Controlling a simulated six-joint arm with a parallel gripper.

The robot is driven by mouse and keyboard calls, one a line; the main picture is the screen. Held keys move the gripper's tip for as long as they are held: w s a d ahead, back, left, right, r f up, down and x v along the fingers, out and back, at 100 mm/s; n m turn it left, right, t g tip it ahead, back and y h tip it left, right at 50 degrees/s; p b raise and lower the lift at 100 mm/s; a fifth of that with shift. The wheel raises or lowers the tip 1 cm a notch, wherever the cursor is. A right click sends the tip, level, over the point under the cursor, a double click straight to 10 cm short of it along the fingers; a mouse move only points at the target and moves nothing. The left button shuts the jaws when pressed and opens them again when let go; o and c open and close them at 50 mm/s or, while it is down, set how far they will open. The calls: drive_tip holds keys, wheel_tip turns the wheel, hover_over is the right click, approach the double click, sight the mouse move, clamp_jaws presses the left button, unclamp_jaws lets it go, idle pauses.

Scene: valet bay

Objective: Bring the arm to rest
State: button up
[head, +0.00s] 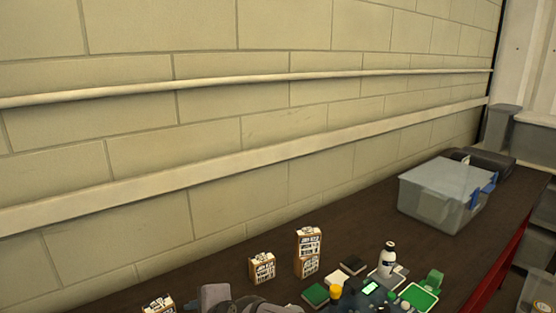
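Parts of my arm show at the bottom edge of the head view, as grey links cut off by the frame and a dark part with a lit green patch among the small objects on the dark bench (330,236). I cannot make out my gripper's fingertips there, so I cannot tell whether it is open or shut, or whether it holds anything. A white bottle with a dark cap and dark band (387,259) stands upright just behind the dark part.
Printed cartons stand at the left (158,303), middle (262,268) and, apparently stacked, (307,252). A green tray (419,297), a green block (315,295) and a yellow-topped item (336,292) lie near the arm. A lidded clear bin (443,195) stands farther back. The block wall has two rails.

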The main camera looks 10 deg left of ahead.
drive_tip(key=w+d+r+n+g+h+p, duration=0.1)
drive_tip(key=d+r+n+h+p, duration=0.1)
drive_tip(key=d+p, duration=0.35)
drive_tip(key=d+r+n+h+p, duration=0.1)
drive_tip(key=d+n+p, duration=0.1)
drive_tip(key=d, duration=0.7)
drive_tip(key=s+d+r+n+g+h+p, duration=0.2)
drive_tip(key=s+d+n+p, duration=0.2)
drive_tip(key=d, duration=0.8)
drive_tip(key=s+d+r+n+g+h+p, duration=0.2)
drive_tip(key=s+d+p, duration=0.6)
drive_tip(key=d, duration=0.4)
drive_tip(key=shift+s+d+r+n+h, duration=0.35)
drive_tip(key=shift+r+n, duration=0.35)
drive_tip(key=shift+n, duration=0.4)
